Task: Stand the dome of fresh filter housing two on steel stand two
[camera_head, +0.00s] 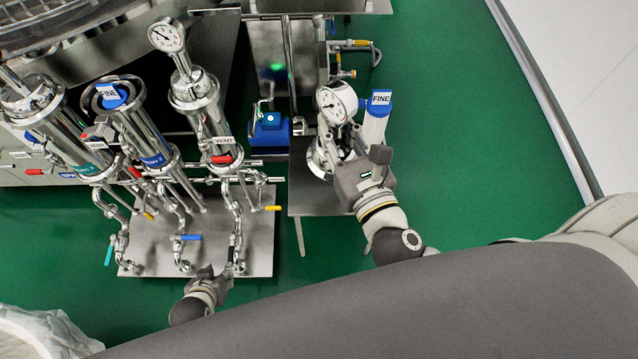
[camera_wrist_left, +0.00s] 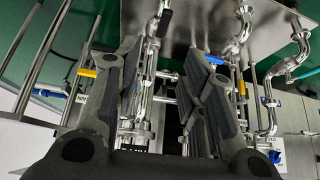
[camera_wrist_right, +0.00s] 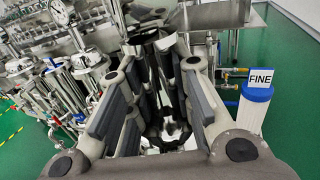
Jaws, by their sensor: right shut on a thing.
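A shiny steel dome (camera_head: 327,150) with a round gauge on it is at the steel stand (camera_head: 308,203) right of the pipework. My right gripper (camera_head: 362,166) is shut on the dome's side. In the right wrist view the steel body (camera_wrist_right: 166,115) shows between the fingers. Whether the dome's base touches the stand is hidden. A white cartridge (camera_head: 374,128) with a blue cap marked FINE stands upright right behind the gripper. My left gripper (camera_head: 214,276) is low by the front edge of the pipe plate, open and empty, as the left wrist view (camera_wrist_left: 160,75) shows.
Several steel housings, including one marked VENT (camera_head: 206,108), stand at the left above a steel plate (camera_head: 210,262) of pipes and coloured valve handles. A blue box (camera_head: 270,130) is behind the stand. The green floor (camera_head: 465,150) at the right is clear.

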